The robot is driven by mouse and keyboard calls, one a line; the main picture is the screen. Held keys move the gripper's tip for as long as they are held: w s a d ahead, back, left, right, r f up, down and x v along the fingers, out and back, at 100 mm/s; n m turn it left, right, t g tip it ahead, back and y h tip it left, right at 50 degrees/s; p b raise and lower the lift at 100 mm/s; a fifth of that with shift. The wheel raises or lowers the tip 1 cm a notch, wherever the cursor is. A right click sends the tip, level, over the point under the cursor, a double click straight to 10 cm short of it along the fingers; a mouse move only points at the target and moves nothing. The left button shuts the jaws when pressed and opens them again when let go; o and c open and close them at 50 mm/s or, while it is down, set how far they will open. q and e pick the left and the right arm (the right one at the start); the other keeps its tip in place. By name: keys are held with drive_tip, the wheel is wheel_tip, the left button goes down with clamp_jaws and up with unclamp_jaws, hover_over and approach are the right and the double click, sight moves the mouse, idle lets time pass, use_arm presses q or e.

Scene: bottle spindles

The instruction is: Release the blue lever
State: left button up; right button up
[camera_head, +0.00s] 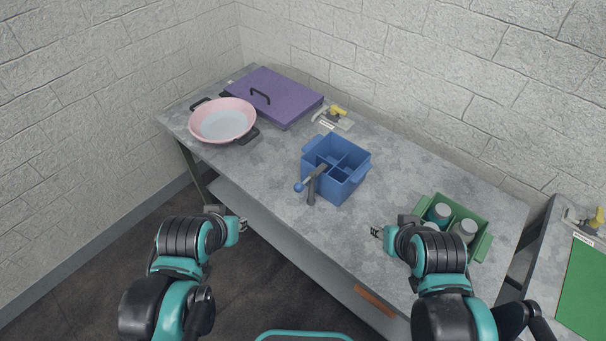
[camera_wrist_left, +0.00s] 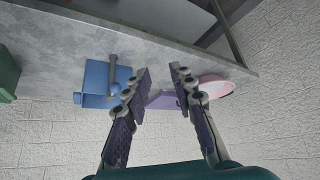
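The blue-knobbed lever (camera_head: 299,187) sits on a grey post at the front edge of the blue divided crate (camera_head: 349,185). Its grey arm reaches over the crate's near rim, with the ball end pointing left and toward me. My left gripper (camera_head: 243,225) is open and empty, in front of the table's edge and apart from the lever.
A pink pan (camera_head: 223,118) and a purple lidded box (camera_head: 284,100) stand at the table's far left. A yellow-handled clamp (camera_head: 336,113) is behind the crate. A green crate with grey-topped containers (camera_head: 484,243) is beside my right arm. The tabletop between is clear.

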sight(311, 176)
use_arm(q)
drive_tip(key=w+r, duration=0.1)
drive_tip(key=w+r+n+g+p, duration=0.1)
drive_tip(key=r, duration=0.1)
drive_tip(key=w+r+n+p, duration=0.1)
drive_tip(key=w, duration=0.1)
drive_tip(key=shift+d+r+g, duration=0.15)
drive_tip(key=shift+d+g, duration=0.15)
drive_tip(key=shift+d, duration=0.1)
clamp_jaws()
drive_tip(key=w+d+f+n+g+h+p, duration=0.1)
drive_tip(key=w+d+n+g+p, duration=0.3)
drive_tip(key=w, duration=1.4)
drive_tip(key=n+g+h+p, duration=0.1)
drive_tip(key=n+g+p, duration=0.2)
drive_tip(key=n+p, duration=0.2)
drive_tip(key=shift+w+n+h, duration=0.4)
drive_tip(key=shift+n, duration=0.3)
drive_tip(key=shift+f, duration=0.1)
drive_tip(key=s+d+f+b, duration=0.1)
drive_tip(key=s+d+f, duration=0.2)
drive_tip(key=d+f, duration=0.3)
wheel_tip(311, 176, down, 4)
drive_tip(key=shift+f, duration=0.1)
